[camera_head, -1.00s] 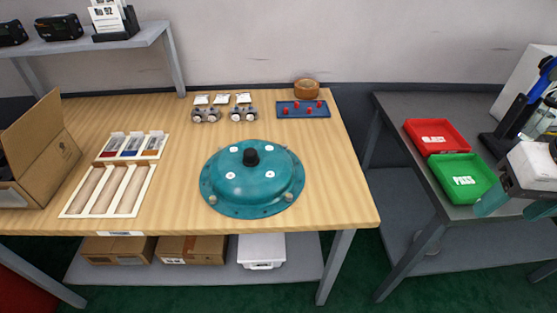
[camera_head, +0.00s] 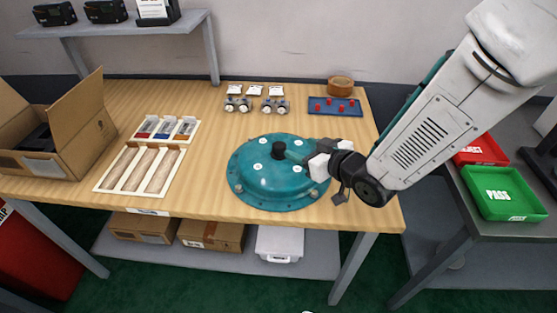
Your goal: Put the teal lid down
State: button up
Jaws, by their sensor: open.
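The teal lid (camera_head: 258,187) is a round dome with a bolted flange and a black knob (camera_head: 279,151) on top. It sits on the wooden bench, right of its middle. My gripper (camera_head: 291,153) reaches in from the right over the lid, with its teal fingertips at the right side of the knob. It is open. The fingertips overlap the lid's colour, so I cannot tell whether they touch the knob. My white arm and wrist hide part of the lid's right edge and the bench's right side.
A cream tray (camera_head: 167,145) with compartments and an open cardboard box (camera_head: 92,143) stand to the left. Behind are small metal fittings (camera_head: 277,106), a blue plate with red pegs (camera_head: 337,111) and a brown roll (camera_head: 340,85). Green (camera_head: 503,188) and red (camera_head: 481,151) trays are on the right table.

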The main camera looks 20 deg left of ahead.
aim_at(281, 146)
jog(key=shift+y, duration=0.4)
jog(key=x, duration=0.2)
jog(key=s+x, duration=0.1)
jog(key=x, duration=0.2)
jog(key=f+x, duration=0.1)
jog(key=x, duration=0.2)
jog(key=shift+s+a, duration=0.2)
jog(key=shift+a, duration=0.35)
grip_shut()
dwell(0.4)
jog(key=shift+r, duration=0.1)
